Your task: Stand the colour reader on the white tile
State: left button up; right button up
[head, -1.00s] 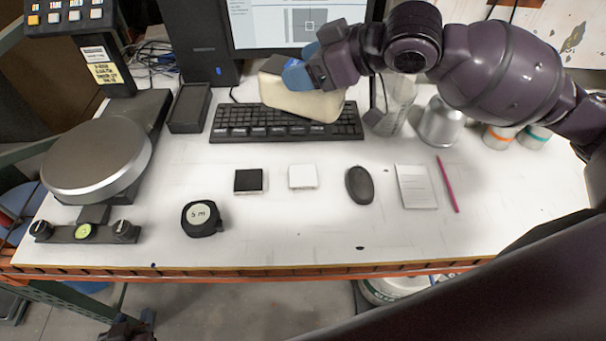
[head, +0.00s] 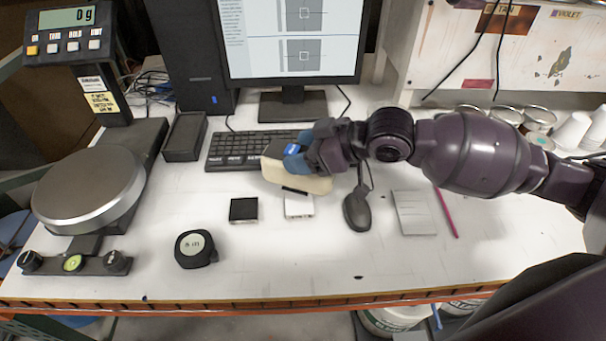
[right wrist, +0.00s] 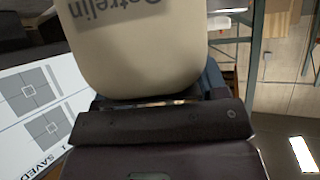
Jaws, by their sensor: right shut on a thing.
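The colour reader (head: 300,178) is a cream block-shaped device. My right gripper (head: 298,155), with blue fingertips, is shut on it. In the right wrist view, the reader's cream body (right wrist: 135,45) fills the top middle, with upside-down dark lettering. The white tile (head: 299,209) lies on the bench beside a black tile (head: 243,211). My left gripper is not in view.
A mouse (head: 357,212) lies just right of the white tile, then a notepad (head: 414,213) and a pink pencil (head: 446,212). A keyboard (head: 235,150) is behind. A round black gauge (head: 195,249) and a scale (head: 90,190) are left. The bench front is mostly clear.

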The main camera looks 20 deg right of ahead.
jog(key=shift+f, duration=3.1)
jog(key=shift+f, duration=0.15)
jog(key=o, duration=1.3)
jog(key=shift+o, duration=0.2)
jog(key=v, duration=1.2)
